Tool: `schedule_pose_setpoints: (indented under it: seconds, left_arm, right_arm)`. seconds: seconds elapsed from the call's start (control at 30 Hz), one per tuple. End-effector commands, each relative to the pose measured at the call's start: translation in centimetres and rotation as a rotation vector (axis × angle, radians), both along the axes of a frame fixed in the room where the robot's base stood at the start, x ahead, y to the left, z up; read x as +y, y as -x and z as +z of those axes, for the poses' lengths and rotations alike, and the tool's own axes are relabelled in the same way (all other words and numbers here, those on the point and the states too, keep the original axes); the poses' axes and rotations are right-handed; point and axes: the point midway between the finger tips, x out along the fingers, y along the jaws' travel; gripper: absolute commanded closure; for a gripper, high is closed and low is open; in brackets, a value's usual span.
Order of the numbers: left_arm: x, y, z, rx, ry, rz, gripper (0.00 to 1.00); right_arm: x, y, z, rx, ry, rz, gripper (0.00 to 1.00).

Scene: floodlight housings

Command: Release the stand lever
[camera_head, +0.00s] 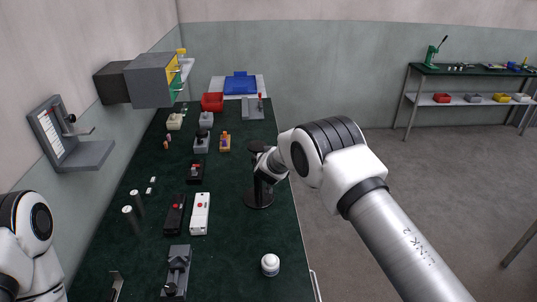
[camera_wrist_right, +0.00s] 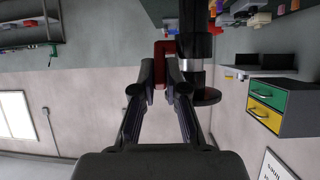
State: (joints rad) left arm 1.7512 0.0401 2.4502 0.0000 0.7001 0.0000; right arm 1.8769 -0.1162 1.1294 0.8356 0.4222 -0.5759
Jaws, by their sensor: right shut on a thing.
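A black stand (camera_head: 259,195) with a round base and an upright post is on the right side of the dark green table. In the right wrist view its black post (camera_wrist_right: 197,60) is just right of the fingers. My right gripper (camera_head: 268,172) is at the stand, partly hidden by its own arm. In the right wrist view my right gripper (camera_wrist_right: 163,80) is shut on a red lever (camera_wrist_right: 163,50) beside the post. The lever is hidden in the head view. My left arm shows at the lower left, but its gripper is not visible.
A white bottle (camera_head: 270,265) stands at the near right of the table (camera_head: 230,255). A white device (camera_head: 200,213), a black device (camera_head: 174,214) and a grey fixture (camera_head: 177,272) lie left of the stand. A red bin (camera_head: 212,102) and blue tray (camera_head: 240,84) are at the far end.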

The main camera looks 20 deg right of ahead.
Motion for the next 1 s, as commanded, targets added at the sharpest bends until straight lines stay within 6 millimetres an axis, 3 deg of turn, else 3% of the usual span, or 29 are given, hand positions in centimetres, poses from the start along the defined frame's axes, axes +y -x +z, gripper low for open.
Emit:
schedule_pose_setpoints:
  seconds: [0.27, 0.3, 0.33, 0.67, 0.83, 1.0]
  left_arm:
    - [0.0, 0.0, -0.1, 0.001, 0.000, 0.000, 0.60]
    - [0.0, 0.0, -0.1, 0.001, 0.000, 0.000, 0.60]
    - [0.0, 0.0, -0.1, 0.001, 0.000, 0.000, 0.60]
    - [0.0, 0.0, 0.0, 0.001, 0.000, 0.000, 0.60]
    - [0.0, 0.0, 0.0, 0.001, 0.000, 0.000, 0.60]
    - [0.0, 0.0, 0.0, 0.001, 0.000, 0.000, 0.60]
  right_arm:
    - [0.1, 0.0, -0.3, 0.010, -0.003, 0.002, 1.00]
    - [0.1, 0.0, -0.3, 0.009, -0.002, 0.002, 0.81]
    - [0.1, 0.0, -0.3, 0.009, -0.002, 0.002, 0.77]
    - [0.1, 0.2, 0.0, 0.005, -0.001, 0.001, 0.77]
    - [0.7, 2.2, 1.2, 0.006, 0.001, 0.002, 0.77]
    - [1.7, 5.9, 3.3, 0.007, 0.002, 0.005, 0.77]
